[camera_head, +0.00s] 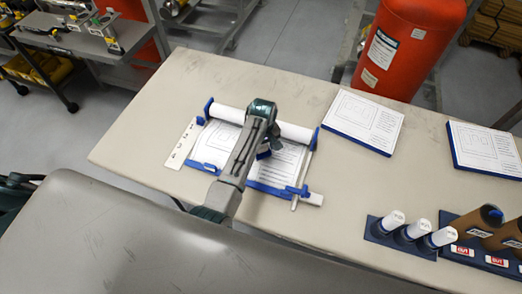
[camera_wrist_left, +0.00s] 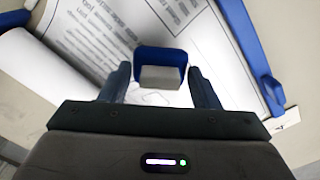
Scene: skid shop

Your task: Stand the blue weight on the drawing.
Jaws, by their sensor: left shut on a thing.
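The drawing (camera_head: 283,165) lies unrolled on the table, a white sheet with printed lines and text, with rolled ends. My left gripper (camera_head: 270,147) is over the middle of the sheet, and my arm hides part of it. In the left wrist view the gripper (camera_wrist_left: 160,85) is shut on the blue weight (camera_wrist_left: 160,54), a small blue block with a grey face, held between the fingers. The drawing also shows below it (camera_wrist_left: 125,28). I cannot tell whether the weight touches the paper. My right gripper is not in view.
Blue pieces (camera_head: 208,108) sit at the sheet's edges. A white ruler (camera_head: 181,144) lies left of it, a grey rod (camera_head: 303,178) at its right. The table's left end is clear.

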